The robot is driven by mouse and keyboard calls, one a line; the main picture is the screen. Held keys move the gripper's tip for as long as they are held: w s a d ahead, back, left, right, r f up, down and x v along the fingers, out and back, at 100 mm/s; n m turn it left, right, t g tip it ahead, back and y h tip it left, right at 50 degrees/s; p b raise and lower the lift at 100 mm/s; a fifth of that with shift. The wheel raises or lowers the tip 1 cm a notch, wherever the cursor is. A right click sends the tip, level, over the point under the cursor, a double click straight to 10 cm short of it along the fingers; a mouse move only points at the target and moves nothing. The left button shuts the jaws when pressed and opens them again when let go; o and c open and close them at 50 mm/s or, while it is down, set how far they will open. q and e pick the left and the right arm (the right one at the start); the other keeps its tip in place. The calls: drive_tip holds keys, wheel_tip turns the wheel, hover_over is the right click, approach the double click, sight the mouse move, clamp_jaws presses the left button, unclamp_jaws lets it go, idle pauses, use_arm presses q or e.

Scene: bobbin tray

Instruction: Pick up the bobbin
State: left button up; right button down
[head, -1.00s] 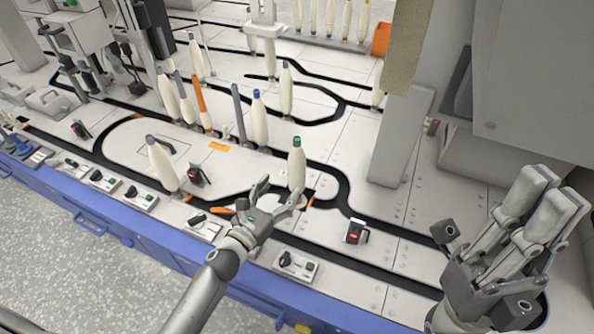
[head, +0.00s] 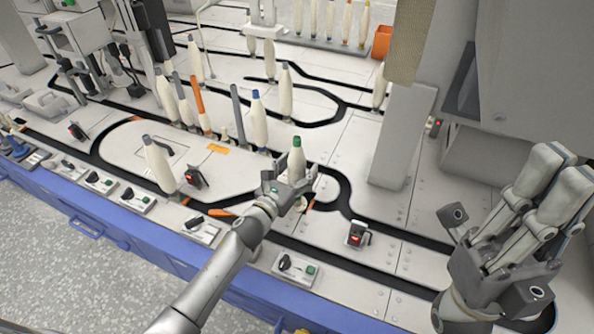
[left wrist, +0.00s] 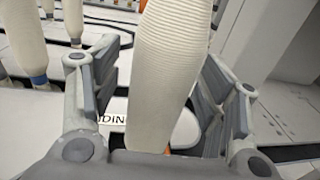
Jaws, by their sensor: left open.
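A cream bobbin with a green top (head: 297,160) stands upright on the track at the middle of the head view. My left gripper (head: 293,190) is open around its lower part. In the left wrist view the bobbin (left wrist: 168,75) fills the middle, between the two open fingers of the left gripper (left wrist: 165,110); a gap shows on both sides. The bobbin's base is mostly hidden by my gripper in the head view. My right gripper (head: 510,220) is at the right of the head view, away from the bobbins, its fingers pointing up; its opening is unclear.
Several other bobbins stand behind, the nearest with a blue top (head: 258,120). Another bobbin (head: 159,165) leans at the left, near a small box with a red light (head: 194,178). A grey post (head: 396,140) rises to the right. Switch boxes (head: 296,268) line the front edge.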

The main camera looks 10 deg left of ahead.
use_arm(q)
drive_tip(key=c, duration=1.2)
drive_tip(key=shift+r, duration=0.15)
